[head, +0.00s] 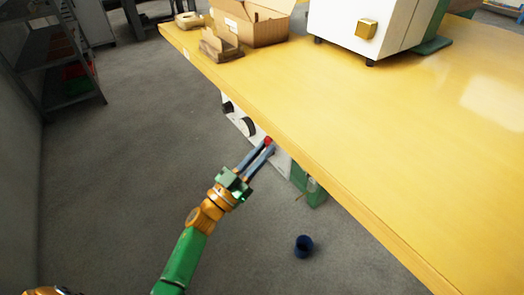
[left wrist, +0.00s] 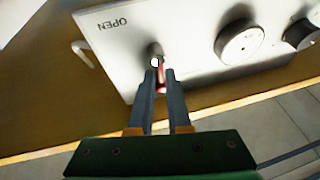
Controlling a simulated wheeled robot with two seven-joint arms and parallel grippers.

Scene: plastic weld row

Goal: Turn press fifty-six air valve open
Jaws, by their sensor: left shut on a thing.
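A white panel (head: 232,117) hangs under the table's front edge. In the left wrist view the panel (left wrist: 120,60) bears the word OPEN, seen upside down, near a metal valve stem (left wrist: 155,50). The valve's red handle (left wrist: 161,78) runs from the stem down between my fingers. My left gripper (left wrist: 159,76) is shut on this red handle; the fingers hide part of it. In the head view my left gripper (head: 267,149) reaches up to the panel, with the red handle (head: 268,140) at its tips. My right gripper is not in view.
Round knobs (left wrist: 239,42) stand on the panel beside the valve. The yellow table (head: 400,110) overhangs the panel. Cardboard boxes (head: 262,30) and a white machine (head: 340,30) stand on it. A dark blue cup (head: 304,246) is on the open grey floor.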

